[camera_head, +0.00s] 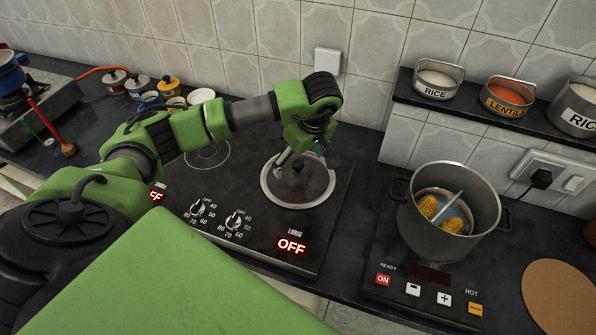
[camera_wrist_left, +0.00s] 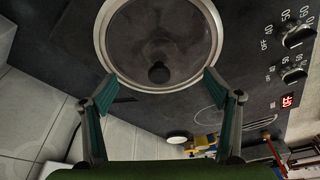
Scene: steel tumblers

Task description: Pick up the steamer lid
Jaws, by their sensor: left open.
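The steamer lid (camera_head: 314,189) is a round dark disc with a pale metal rim and a dark knob. It lies on the right side of the black cooktop. In the left wrist view the lid (camera_wrist_left: 190,50) fills the top middle, with its knob (camera_wrist_left: 158,73) near the centre. My left gripper (camera_head: 301,153) is above the far part of the lid, pointing down. In the wrist view my left gripper (camera_wrist_left: 157,90) is open, its two teal-padded fingers spread on either side below the knob, with nothing between them held. My right gripper is not in view.
A steel pot (camera_head: 410,215) with yellow items inside stands on a second hob at the right. A shelf (camera_head: 465,118) with labelled tins is above it. A round cork mat (camera_head: 560,296) lies at the lower right. The tiled wall (camera_head: 370,75) is close behind the lid.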

